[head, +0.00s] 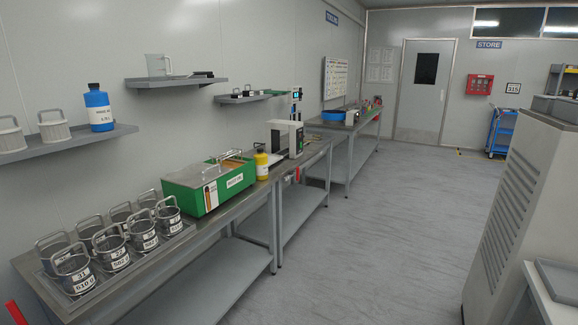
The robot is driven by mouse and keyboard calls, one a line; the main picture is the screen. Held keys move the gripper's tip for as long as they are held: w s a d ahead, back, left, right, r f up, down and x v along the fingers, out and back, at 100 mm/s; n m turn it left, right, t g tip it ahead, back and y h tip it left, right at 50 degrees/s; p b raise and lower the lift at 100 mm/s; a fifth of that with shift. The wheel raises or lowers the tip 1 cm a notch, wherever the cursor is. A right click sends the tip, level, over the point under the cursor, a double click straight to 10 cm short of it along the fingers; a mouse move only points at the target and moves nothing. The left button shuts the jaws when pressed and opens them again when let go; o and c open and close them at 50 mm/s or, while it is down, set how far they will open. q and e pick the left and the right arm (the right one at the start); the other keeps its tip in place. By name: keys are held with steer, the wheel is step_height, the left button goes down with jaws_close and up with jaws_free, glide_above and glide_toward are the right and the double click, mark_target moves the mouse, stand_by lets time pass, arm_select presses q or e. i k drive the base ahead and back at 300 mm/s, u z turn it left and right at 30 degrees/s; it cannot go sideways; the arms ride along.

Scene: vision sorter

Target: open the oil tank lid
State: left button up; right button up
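The oil tank looks to be the green box (236,184) with a white label on its front, standing on the long metal bench along the left wall. Its lid (193,176) is a flat brownish-grey panel with a metal handle (222,158) on top. The lid appears to lie flat on the tank, shut. Neither of my grippers can be made out in the head view.
Several labelled metal cans with handles stand in a tray (72,287) left of the tank. A yellow bottle (261,164) and a white machine (287,137) stand to its right. Wall shelves (62,143) hang above. The floor (375,240) is clear; a grey cabinet (513,215) stands right.

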mark_target(194, 176)
steer(key=z, duration=0.65)
steer(key=i, duration=3.35)
steer(key=u, duration=2.75)
